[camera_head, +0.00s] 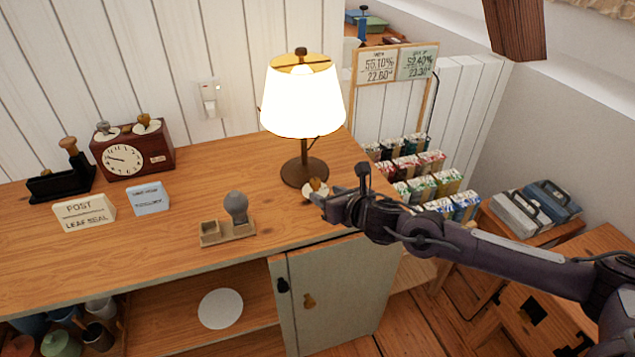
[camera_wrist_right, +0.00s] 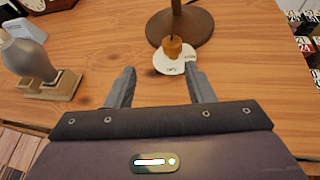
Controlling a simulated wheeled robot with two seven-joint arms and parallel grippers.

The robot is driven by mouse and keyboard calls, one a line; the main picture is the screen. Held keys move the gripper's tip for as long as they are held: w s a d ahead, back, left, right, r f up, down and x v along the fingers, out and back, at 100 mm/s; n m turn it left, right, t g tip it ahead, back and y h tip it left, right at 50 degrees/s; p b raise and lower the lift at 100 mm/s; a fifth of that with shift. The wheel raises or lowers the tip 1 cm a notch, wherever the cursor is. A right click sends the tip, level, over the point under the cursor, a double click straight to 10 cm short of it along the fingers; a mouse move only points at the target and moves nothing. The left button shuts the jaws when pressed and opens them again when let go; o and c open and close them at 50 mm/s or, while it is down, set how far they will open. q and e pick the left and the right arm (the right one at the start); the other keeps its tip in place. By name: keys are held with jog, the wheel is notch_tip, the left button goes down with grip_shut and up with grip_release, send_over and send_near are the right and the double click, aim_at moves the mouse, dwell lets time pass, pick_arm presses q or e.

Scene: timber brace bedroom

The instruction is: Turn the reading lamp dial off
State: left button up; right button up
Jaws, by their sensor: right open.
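The reading lamp (camera_head: 303,100) stands lit on the wooden cabinet top, with a white shade and a dark round base (camera_wrist_right: 180,26). Its dial (camera_head: 316,186) is a wooden knob on a pale round plate in front of the base. In the right wrist view the dial (camera_wrist_right: 173,47) has a dark pointer line, and printing on its plate is too small to read. My right gripper (camera_head: 318,199) reaches in from the right, open and empty. In the wrist view its fingers (camera_wrist_right: 160,84) point at the dial, which lies just beyond and between the tips. My left gripper is not in view.
A grey knobbed stamp on a wooden stand (camera_head: 236,208) is left of the dial. A red clock (camera_head: 132,150), a POST sign (camera_head: 84,210) and a blue card (camera_head: 151,198) stand further left. Racked small boxes (camera_head: 420,176) are right of the cabinet. The front left top is clear.

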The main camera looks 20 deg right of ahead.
aim_at(316, 181)
jog(key=shift+w+d+r+n, duration=0.1)
jog(key=shift+w+d+n, duration=0.15)
jog(key=shift+d, duration=0.15)
jog(key=shift+w+d+r+n, duration=0.15)
jog(key=shift+d+n, duration=0.1)
jog(key=shift+d, duration=0.15)
jog(key=shift+w, duration=0.2)
jog(key=x, duration=0.7)
jog(key=shift+w+a+f, duration=0.1)
jog(key=shift+w+f, duration=0.05)
jog(key=shift+w, duration=0.05)
jog(key=c, duration=1)
